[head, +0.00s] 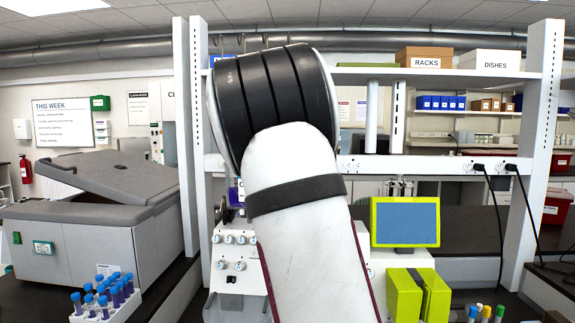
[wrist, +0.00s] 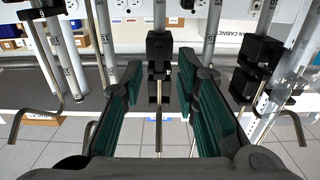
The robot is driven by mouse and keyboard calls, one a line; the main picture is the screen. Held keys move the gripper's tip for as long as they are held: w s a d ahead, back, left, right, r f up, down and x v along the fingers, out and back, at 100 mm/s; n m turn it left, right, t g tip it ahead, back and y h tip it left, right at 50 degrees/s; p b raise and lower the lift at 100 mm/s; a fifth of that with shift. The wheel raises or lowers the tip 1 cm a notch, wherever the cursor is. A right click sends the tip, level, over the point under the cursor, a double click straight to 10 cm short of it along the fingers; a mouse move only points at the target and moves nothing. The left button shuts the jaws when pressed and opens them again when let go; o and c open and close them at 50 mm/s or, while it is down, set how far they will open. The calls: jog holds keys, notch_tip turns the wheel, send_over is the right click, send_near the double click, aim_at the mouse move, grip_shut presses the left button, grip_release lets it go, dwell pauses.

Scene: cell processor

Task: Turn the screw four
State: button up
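The cell processor (head: 402,275) is a white machine with a lime-framed blue screen (head: 405,222). Small round knobs (head: 229,239) sit on its front left; I cannot tell which part is screw four. In the wrist view, my gripper (wrist: 161,72) is open, its two fingers lined with dark green pads. A black clamp block (wrist: 159,48) on a vertical metal rod (wrist: 158,12) shows between and beyond the fingertips. I cannot tell whether the fingers touch it. In the head view, my arm hides my gripper and the middle of the machine.
More black blocks (wrist: 255,62) and bent metal rods (wrist: 298,126) stand on both sides of the fingers. White shelving posts (head: 541,110) frame the bench.

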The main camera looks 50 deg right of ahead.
jog(key=shift+x, duration=1.6)
grip_shut()
jog(key=shift+n, duration=0.4)
jog(key=n+b, duration=0.1)
jog(key=n, duration=1)
jog(key=shift+a, duration=0.1)
